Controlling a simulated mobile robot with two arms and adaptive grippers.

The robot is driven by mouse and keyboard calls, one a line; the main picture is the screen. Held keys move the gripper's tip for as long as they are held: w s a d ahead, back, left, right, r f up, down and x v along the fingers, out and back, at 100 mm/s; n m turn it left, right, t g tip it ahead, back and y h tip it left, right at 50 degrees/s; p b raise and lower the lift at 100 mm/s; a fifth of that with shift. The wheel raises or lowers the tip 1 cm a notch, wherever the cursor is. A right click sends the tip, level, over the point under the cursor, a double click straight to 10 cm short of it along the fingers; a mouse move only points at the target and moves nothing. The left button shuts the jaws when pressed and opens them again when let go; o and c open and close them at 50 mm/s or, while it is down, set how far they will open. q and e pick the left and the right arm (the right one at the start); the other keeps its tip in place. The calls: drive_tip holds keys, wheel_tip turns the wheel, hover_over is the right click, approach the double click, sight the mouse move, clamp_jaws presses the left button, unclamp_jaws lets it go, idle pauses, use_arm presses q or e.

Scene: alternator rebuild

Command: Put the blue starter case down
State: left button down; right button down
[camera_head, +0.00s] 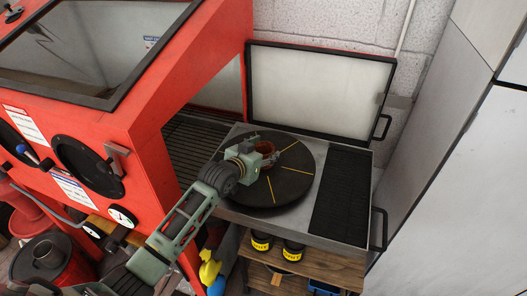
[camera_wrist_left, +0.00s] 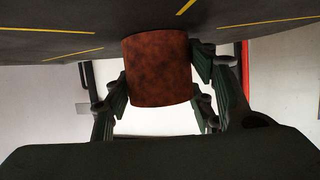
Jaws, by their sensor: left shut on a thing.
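A rusty brown, round case (camera_head: 267,147) is in my left gripper (camera_head: 264,157), over the dark round turntable (camera_head: 293,188) with yellow lines. No blue starter case shows; the held one looks brown with dark patches. In the left wrist view the case (camera_wrist_left: 157,68) sits between the fingers, which are shut on it from both sides. Its end meets the dark turntable surface (camera_wrist_left: 60,42) in that view; I cannot tell whether it touches or hangs just above. My right gripper is in neither view.
The red blasting cabinet (camera_head: 215,65) stands to the left, its side door (camera_head: 320,92) open behind the turntable. A black ribbed mat (camera_head: 343,195) lies to the right. Below is a wooden shelf (camera_head: 318,262) with dark jars (camera_head: 262,241). Much of the turntable is bare.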

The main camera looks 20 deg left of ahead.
use_arm(q)
drive_tip(key=shift+r, duration=0.15)
drive_tip(key=c, duration=1.2)
unclamp_jaws()
drive_tip(key=shift+f, duration=0.25)
drive_tip(key=o, duration=0.4)
drive_tip(key=shift+o, duration=0.2)
drive_tip(key=shift+r, duration=0.1)
drive_tip(key=b+v, duration=0.1)
drive_tip(key=v, duration=1)
drive_tip(key=shift+s+b, duration=0.1)
drive_tip(key=shift+b, duration=0.25)
drive_tip(key=shift+s+a+r, duration=0.1)
drive_tip(key=shift+s+r, duration=0.1)
drive_tip(key=shift+s, duration=0.3)
